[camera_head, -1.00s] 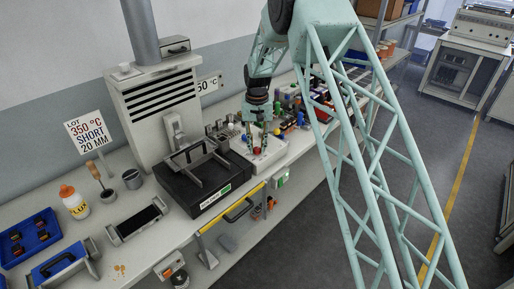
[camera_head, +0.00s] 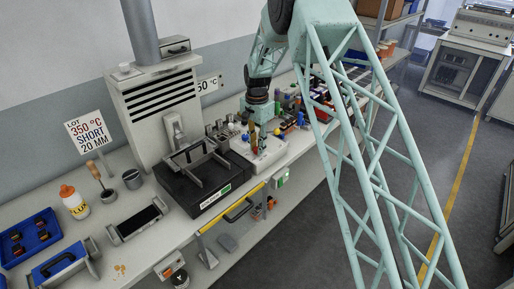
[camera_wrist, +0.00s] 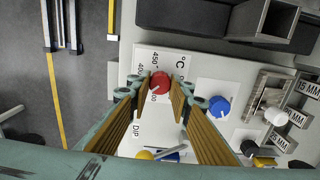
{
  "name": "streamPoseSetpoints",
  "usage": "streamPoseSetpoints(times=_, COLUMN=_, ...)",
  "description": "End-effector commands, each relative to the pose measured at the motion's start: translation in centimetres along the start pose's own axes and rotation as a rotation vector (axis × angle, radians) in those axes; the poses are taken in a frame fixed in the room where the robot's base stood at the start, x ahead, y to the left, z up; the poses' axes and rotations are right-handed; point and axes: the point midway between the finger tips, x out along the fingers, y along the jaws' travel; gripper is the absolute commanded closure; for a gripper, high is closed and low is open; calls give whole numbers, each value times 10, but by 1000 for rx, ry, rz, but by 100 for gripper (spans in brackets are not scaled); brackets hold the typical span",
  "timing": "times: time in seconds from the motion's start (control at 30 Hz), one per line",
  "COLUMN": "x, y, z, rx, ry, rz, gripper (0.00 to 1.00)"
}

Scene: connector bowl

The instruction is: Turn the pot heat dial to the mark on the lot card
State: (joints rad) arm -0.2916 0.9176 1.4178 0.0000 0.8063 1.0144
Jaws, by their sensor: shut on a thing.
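The lot card (camera_head: 88,132) stands at the left in the head view and reads "LOT 350 °C SHORT 20 MM". The red heat dial (camera_wrist: 159,82) sits on a white panel (camera_wrist: 210,68) with a °C scale; 450 and part of other numbers show beside it. My gripper (camera_wrist: 157,88) is shut on the red dial, one finger on each side. A pale pointer line on the dial points roughly downward in the wrist view. The fingers hide part of the scale, so the exact mark cannot be read. My gripper also shows over the white pot unit in the head view (camera_head: 255,142).
A blue knob (camera_wrist: 219,106) is on the same panel, right of my fingers. Metal blocks with MM labels (camera_wrist: 298,119) stand further right. The black tray fixture (camera_head: 205,185) stands left of the pot unit. A flux bottle (camera_head: 74,203) stands further left.

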Motion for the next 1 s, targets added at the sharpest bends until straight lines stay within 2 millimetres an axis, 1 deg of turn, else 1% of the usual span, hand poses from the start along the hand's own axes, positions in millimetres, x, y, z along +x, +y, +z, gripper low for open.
streamPoseSetpoints(times=0.2, x=-1, y=0, z=0, rx=138, ry=1, rz=-1, gripper=92)
streamPoseSetpoints(times=0.4, x=-1, y=0, z=0, rx=219, ry=1, rz=-1, gripper=92)
streamPoseSetpoints(times=0.6, x=-1, y=0, z=0, rx=252, ry=1, rz=-1, gripper=92)
streamPoseSetpoints(times=0.97, x=-1, y=0, z=0, rx=255, ry=1, rz=-1, gripper=92)
streamPoseSetpoints(times=1.0, x=-1, y=0, z=0, rx=255, ry=1, rz=-1, gripper=79)
